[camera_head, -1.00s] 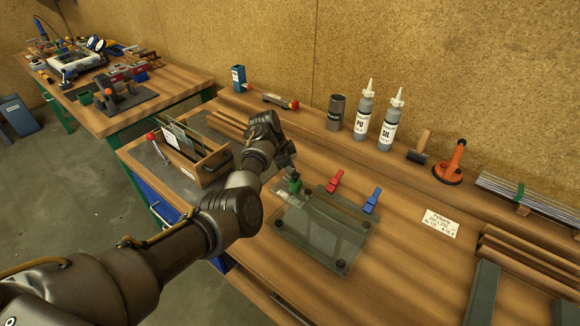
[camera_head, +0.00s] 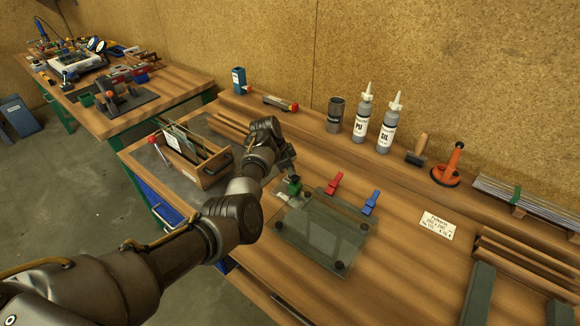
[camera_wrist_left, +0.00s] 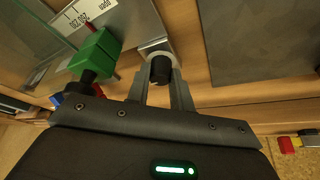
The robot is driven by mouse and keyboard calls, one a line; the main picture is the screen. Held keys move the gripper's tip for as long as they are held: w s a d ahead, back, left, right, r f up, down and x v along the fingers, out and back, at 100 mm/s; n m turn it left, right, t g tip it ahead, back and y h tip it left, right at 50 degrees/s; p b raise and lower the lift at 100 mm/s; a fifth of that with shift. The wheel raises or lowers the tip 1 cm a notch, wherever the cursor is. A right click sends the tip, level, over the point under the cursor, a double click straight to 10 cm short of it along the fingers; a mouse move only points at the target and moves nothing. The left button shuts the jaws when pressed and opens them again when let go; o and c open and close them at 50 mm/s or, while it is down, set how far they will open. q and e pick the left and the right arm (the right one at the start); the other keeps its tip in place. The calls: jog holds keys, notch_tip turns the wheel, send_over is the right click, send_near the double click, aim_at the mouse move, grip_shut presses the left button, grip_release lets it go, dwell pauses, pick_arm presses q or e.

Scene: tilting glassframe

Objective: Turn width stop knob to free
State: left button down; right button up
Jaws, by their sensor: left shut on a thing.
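In the left wrist view, a black round knob (camera_wrist_left: 161,70) sits between the fingertips of my left gripper (camera_wrist_left: 162,75), which is shut on it. Beside it on the left is a green block (camera_wrist_left: 93,58) with its own black knob (camera_wrist_left: 88,84). A white scale strip with printed numbers (camera_wrist_left: 80,14) lies on the metal plate beyond, with a red pointer by it. In the head view, my left gripper (camera_head: 286,163) reaches down behind the glass fixture (camera_head: 322,228). The green block shows there too (camera_head: 294,186). The gripped knob is hidden in that view. My right gripper is not seen.
A wooden rack with glass panes (camera_head: 200,160) stands left of my gripper. Bottles (camera_head: 388,128) and an orange suction lifter (camera_head: 449,168) stand farther back.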

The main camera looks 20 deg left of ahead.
pick_arm(q)
jog(key=n+p, duration=0.2)
jog(key=n+t+y+p, duration=0.1)
jog(key=n+p, duration=0.1)
jog(key=shift+s+d+r, duration=0.1)
jog(key=shift+s+r, duration=0.05)
jog(key=shift+r, duration=0.05)
jog(key=n+y+p, duration=0.1)
jog(key=n, duration=0.1)
jog(key=n+t+p, duration=0.1)
jog(key=n+p, duration=0.1)
jog(key=shift+d+f+n+y, duration=0.1)
jog(key=shift+f+n+y, duration=0.05)
jog(key=shift+n+y, duration=0.25)
jog(key=shift+n+y+p, duration=0.3)
jog(key=shift+n, duration=0.7)
jog(key=shift+d+n+y, duration=0.1)
jog(key=shift+n+y, duration=0.2)
jog(key=shift+n, duration=0.5)
jog(key=shift+d+f+n+y+b, duration=0.15)
jog(key=shift+n+y+b, duration=0.4)
jog(key=shift+n, duration=1.35)
jog(key=shift+y, duration=0.25)
jog(key=c, duration=1.2)
grip_release()
jog(key=shift+c, duration=0.2)
